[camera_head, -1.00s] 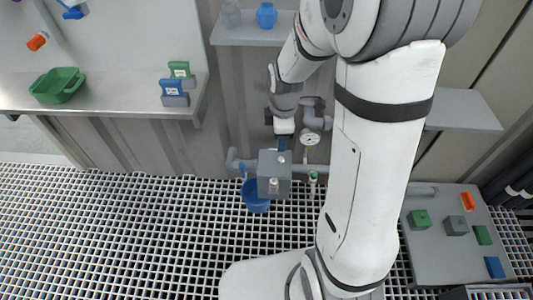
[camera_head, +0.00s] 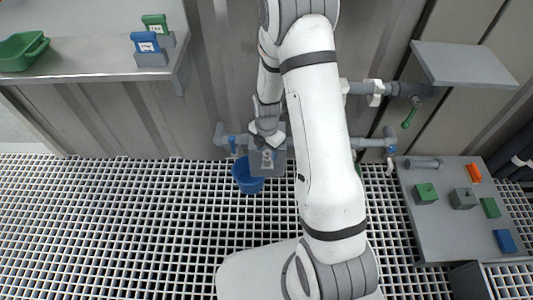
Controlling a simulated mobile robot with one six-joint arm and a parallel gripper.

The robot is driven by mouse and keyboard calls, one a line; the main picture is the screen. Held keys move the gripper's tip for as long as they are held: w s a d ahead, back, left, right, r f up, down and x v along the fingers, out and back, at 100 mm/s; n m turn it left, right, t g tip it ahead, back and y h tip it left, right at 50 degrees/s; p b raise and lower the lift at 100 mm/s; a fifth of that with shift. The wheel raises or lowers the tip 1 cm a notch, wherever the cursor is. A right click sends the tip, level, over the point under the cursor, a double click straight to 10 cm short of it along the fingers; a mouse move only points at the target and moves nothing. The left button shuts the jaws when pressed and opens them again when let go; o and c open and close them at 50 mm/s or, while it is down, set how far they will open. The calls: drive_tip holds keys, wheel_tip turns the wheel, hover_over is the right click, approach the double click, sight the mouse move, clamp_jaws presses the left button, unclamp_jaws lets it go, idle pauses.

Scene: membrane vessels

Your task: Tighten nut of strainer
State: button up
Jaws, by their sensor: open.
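The strainer is a grey box-shaped body (camera_head: 273,165) on the grey pipe run by the wall. A small light fitting, possibly its nut (camera_head: 267,156), shows on the box; it is too small to be sure. My gripper (camera_head: 266,139) is open and points down over the upper part of the box, very close to it. Whether the fingers touch or surround the nut cannot be seen. My wrist and gripper hide the back of the box.
A blue bucket (camera_head: 246,179) stands under the strainer. A blue-handled valve (camera_head: 232,143) is left of it. Pipe (camera_head: 367,143) runs right. A grey bench (camera_head: 440,230) with coloured blocks stands right. A shelf (camera_head: 95,68) is upper left. Open grating lies in front.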

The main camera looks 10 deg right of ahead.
drive_tip(key=shift+f, duration=0.55)
drive_tip(key=shift+c, duration=0.2)
drive_tip(key=c, duration=1)
drive_tip(key=shift+o, duration=0.2)
